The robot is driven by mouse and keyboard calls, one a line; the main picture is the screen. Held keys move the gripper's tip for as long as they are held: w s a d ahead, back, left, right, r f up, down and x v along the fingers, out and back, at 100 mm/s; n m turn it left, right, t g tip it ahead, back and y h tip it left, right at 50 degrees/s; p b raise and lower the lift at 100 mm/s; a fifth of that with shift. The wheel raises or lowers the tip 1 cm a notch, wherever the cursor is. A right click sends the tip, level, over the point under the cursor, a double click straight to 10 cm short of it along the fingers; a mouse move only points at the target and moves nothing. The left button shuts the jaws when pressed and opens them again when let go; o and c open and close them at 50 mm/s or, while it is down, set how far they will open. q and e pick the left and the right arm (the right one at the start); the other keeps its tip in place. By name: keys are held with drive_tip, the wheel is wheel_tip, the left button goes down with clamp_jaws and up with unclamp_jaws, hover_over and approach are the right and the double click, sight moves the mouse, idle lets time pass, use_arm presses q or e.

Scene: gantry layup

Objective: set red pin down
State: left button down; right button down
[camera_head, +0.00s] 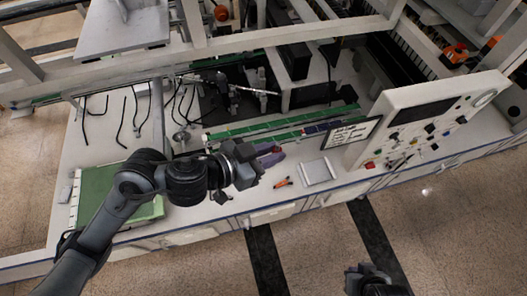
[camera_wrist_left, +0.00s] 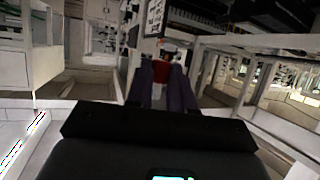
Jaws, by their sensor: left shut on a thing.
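My left gripper (camera_head: 274,156) reaches over the front of the white bench from the left. Its purple-grey fingers are shut on the red pin (camera_head: 276,149).
A small white tray (camera_head: 318,172) and an orange-and-black tool (camera_head: 283,183) lie near the bench front. A control panel (camera_head: 420,112) with a sign (camera_head: 350,133) stands to the right. Green strips (camera_head: 285,122) run behind the gripper. A green mat (camera_head: 95,190) lies at left.

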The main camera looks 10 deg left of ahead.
use_arm(q)
drive_tip(key=w+d+f+m+g+h, duration=0.2)
drive_tip(key=w+d+f+m+g, duration=0.1)
drive_tip(key=f, duration=0.1)
drive_tip(key=shift+w+d+r+n+t+y, duration=1.4)
drive_tip(key=shift+r+n+t+y, duration=2.1)
drive_tip(key=shift+r+n+y, duration=1.95)
drive_tip(key=a+f+h, duration=0.2)
drive_tip(key=a+f, duration=0.2)
drive_tip(key=f, duration=1)
drive_tip(key=s+a+f+y, duration=0.1)
drive_tip(key=s+a+f, duration=0.1)
drive_tip(key=a+f, duration=0.4)
drive_tip(key=s+a+f+y, duration=0.1)
drive_tip(key=s+a+f, duration=0.2)
drive_tip(key=a+f, duration=0.3)
drive_tip(key=a+n, duration=0.1)
drive_tip(key=a, duration=0.4)
drive_tip(key=shift+s+f, duration=0.2)
drive_tip(key=shift+s, duration=0.1)
drive_tip(key=shift+y, duration=0.25)
